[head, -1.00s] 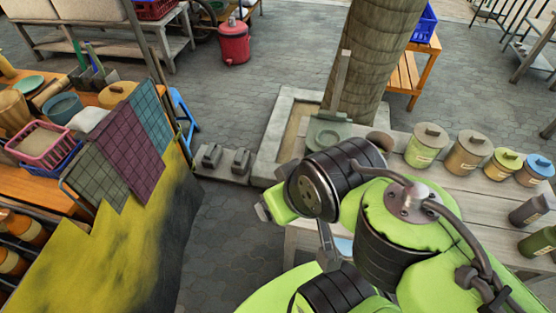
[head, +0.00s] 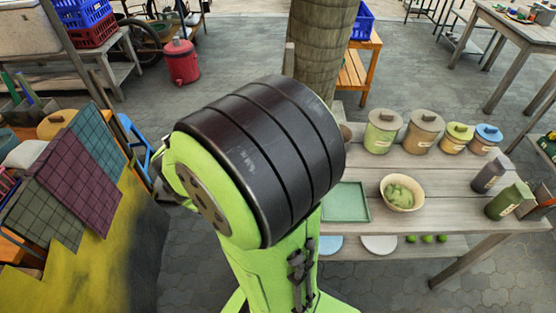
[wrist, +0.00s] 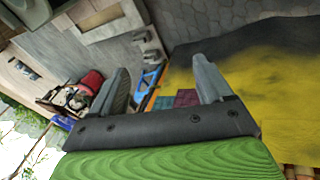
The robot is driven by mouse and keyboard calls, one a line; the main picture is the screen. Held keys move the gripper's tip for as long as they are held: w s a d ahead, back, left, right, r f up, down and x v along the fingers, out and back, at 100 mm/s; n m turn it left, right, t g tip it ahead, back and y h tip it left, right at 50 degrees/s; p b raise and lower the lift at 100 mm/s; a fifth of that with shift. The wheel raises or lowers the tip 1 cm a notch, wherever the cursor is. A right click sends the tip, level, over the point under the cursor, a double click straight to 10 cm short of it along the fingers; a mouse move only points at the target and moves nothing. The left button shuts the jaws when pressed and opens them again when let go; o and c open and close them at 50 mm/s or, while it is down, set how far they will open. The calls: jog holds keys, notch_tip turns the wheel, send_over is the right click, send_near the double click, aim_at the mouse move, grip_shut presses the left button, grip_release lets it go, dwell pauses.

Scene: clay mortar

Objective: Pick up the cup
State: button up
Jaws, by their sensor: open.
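I cannot make out a cup for certain in either view. My gripper (wrist: 163,82) shows in the wrist view with its two grey fingers wide apart and nothing between them. It is tilted in the air, with the paving and the yellow-and-black cloth beyond it. In the head view my raised green and black arm fills the middle and hides the gripper and part of the wooden table (head: 455,180).
On the table are a cream bowl (head: 402,197) with green contents, a green tray (head: 345,203) and several lidded canisters (head: 382,133). Small green fruits (head: 427,239) lie on the shelf below. A tree trunk (head: 322,50) stands behind. A cloth-draped stall (head: 100,240) is at left.

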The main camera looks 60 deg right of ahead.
jog(key=s+d+f+n+g+h+b, duration=0.1)
jog(key=d+f+n+h+b, duration=0.1)
jog(key=d+f+n, duration=0.1)
jog(key=s+d+f+n+g+h+b, duration=0.1)
jog(key=d+f+n+h, duration=0.2)
jog(key=d+f, duration=0.2)
jog(key=s+d+f+n+h+b, duration=0.1)
jog(key=d+f+n, duration=0.3)
jog(key=d, duration=0.4)
jog(key=shift+s+d+f+g+h+b, duration=0.15)
jog(key=shift+g+h+b, duration=0.25)
jog(key=shift+h+b, duration=0.4)
jog(key=d+n+h, duration=0.1)
jog(key=n, duration=0.1)
jog(key=d+n+b, duration=0.1)
jog(key=n, duration=0.1)
jog(key=shift+s+d+n+t+h, duration=0.15)
jog(key=shift+d+n+t+h, duration=0.15)
jog(key=shift+d+h, duration=0.1)
jog(key=shift+d+n, duration=0.2)
jog(key=shift+n, duration=0.2)
jog(key=b+x, duration=0.4)
jog(key=x, duration=1.1)
jog(key=shift+d, duration=0.35)
jog(key=shift+a, duration=0.1)
jog(key=c, duration=0.7)
